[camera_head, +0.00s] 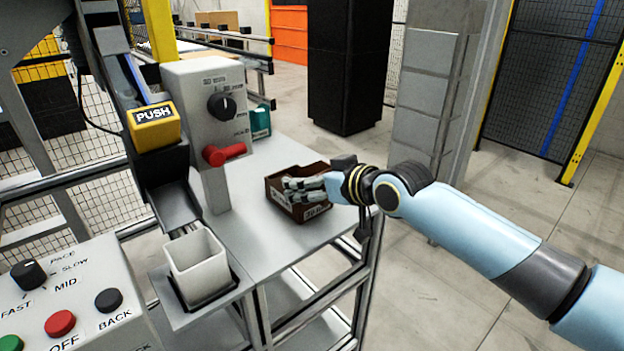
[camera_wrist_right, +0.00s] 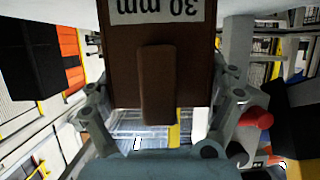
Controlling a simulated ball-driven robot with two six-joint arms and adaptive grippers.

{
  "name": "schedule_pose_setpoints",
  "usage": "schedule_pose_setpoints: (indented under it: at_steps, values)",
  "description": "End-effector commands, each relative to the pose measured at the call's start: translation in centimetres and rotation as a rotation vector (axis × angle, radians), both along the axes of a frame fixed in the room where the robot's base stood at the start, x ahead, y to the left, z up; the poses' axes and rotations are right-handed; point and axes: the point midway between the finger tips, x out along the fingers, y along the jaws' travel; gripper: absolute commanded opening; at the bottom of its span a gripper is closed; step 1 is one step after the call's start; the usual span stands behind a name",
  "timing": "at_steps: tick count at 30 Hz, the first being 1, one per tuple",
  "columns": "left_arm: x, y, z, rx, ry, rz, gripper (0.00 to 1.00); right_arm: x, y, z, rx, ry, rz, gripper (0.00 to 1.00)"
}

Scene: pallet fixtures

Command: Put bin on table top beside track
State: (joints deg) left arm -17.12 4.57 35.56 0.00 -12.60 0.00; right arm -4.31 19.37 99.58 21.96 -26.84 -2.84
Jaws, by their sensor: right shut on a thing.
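The brown bin (camera_head: 283,198) with a white label is over the right part of the grey table top (camera_head: 262,245). I cannot tell whether its base touches the surface. My right gripper (camera_head: 305,190) reaches in from the right and is shut on the bin. In the right wrist view the bin (camera_wrist_right: 117,65) fills the middle, its "30 mm" label upside down, with a finger of the gripper (camera_wrist_right: 160,110) on each side. The dark sloping track (camera_head: 165,185) runs down left of the bin, apart from it. My left gripper is not in view.
A grey control post (camera_head: 196,85) with a black knob and red handle stands between track and bin. A white square cup (camera_head: 198,268) sits at the track's lower end. A teal bin (camera_head: 261,122) stands at the table's back. Bare table top lies in front of the brown bin.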

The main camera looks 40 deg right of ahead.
Motion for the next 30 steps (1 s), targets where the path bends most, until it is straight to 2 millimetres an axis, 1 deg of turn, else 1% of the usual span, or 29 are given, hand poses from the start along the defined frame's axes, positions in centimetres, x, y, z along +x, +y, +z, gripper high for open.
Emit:
schedule_pose_setpoints:
  at_steps: [1,3,4,11,14,16,20,27,30]
  values:
    - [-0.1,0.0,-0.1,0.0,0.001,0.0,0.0,0.0,0.0,-0.2,0.001,0.001,0.0,0.9]
    - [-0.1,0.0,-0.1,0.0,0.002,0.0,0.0,0.0,0.0,-0.1,0.001,0.001,0.0,0.99]
    - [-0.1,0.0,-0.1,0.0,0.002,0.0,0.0,0.0,0.0,-0.1,0.001,0.001,0.0,1.0]
    - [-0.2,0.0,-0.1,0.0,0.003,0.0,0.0,0.0,0.0,-0.1,0.0,0.001,0.0,1.0]
    - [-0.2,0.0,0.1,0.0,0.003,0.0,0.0,0.0,0.0,0.2,0.0,0.0,0.0,1.0]
    - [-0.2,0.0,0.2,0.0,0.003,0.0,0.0,-0.5,-0.1,0.4,-0.003,0.001,0.0,1.0]
    - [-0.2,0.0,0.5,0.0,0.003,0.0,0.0,-2.7,-0.2,1.2,-0.005,0.003,0.002,1.0]
    - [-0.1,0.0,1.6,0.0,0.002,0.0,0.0,-7.7,-0.6,3.4,-0.005,0.004,0.003,1.0]
    - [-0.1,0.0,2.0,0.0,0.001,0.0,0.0,-9.3,-0.8,4.0,-0.004,0.005,0.002,1.0]
